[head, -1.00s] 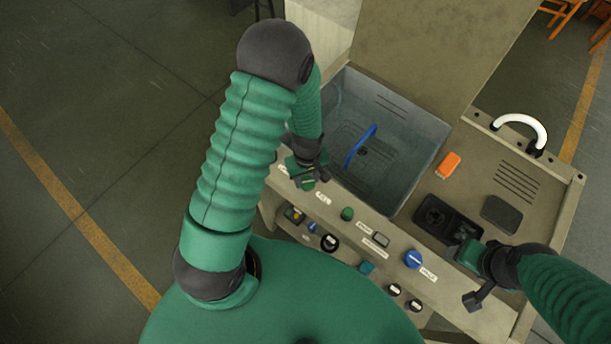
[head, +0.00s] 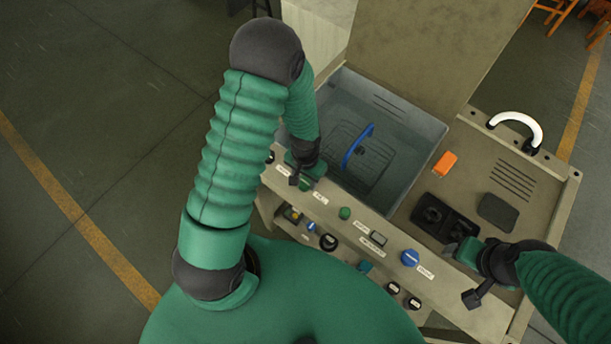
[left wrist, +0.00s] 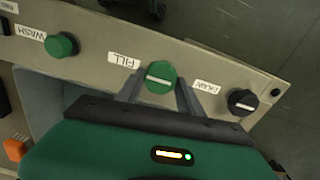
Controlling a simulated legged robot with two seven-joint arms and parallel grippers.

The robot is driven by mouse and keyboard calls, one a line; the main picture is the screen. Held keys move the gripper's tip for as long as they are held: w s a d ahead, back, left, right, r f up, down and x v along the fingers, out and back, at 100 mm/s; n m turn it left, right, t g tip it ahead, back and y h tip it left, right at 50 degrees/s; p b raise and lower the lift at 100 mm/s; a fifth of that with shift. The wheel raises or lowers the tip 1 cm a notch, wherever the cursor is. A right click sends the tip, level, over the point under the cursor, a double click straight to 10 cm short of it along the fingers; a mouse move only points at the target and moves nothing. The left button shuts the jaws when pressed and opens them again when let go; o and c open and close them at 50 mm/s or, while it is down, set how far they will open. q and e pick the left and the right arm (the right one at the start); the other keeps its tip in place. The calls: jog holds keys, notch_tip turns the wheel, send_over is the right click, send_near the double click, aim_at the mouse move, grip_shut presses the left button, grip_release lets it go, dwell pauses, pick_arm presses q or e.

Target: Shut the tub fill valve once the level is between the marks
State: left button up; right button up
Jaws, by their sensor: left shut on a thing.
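The green FILL knob (left wrist: 160,77) sits on the beige panel with its white pointer line lying nearly level in the left wrist view. My left gripper (left wrist: 158,92) is shut on it, one dark finger on each side. In the head view my left gripper (head: 304,180) is at the panel's upper left, by the FILL label. The grey tub (head: 415,130) stands behind the panel, with a blue handle (head: 357,146) and a grid inside. Short dark lines show on its back wall; I cannot clearly tell the water level. My right gripper (head: 466,272) is over the right bench; its jaw state is unclear.
Beside FILL are a green WASH knob (left wrist: 60,44) and a black knob (left wrist: 242,102). A blue knob (head: 410,258) is farther right on the panel.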

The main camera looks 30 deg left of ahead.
aim_at(305, 181)
pick_arm(q)
jog(key=shift+s+m, duration=0.35)
jog(key=shift+m, duration=0.95)
jog(key=shift+w+m, duration=0.2)
jog(key=shift+m, duration=0.1)
jog(key=o, duration=1.4)
jog(key=shift+r, duration=0.15)
notch_tip(305, 181, up, 16)
jog(key=shift+w+r, duration=0.1)
jog(key=shift+r, duration=0.15)
jog(key=shift+f, duration=0.1)
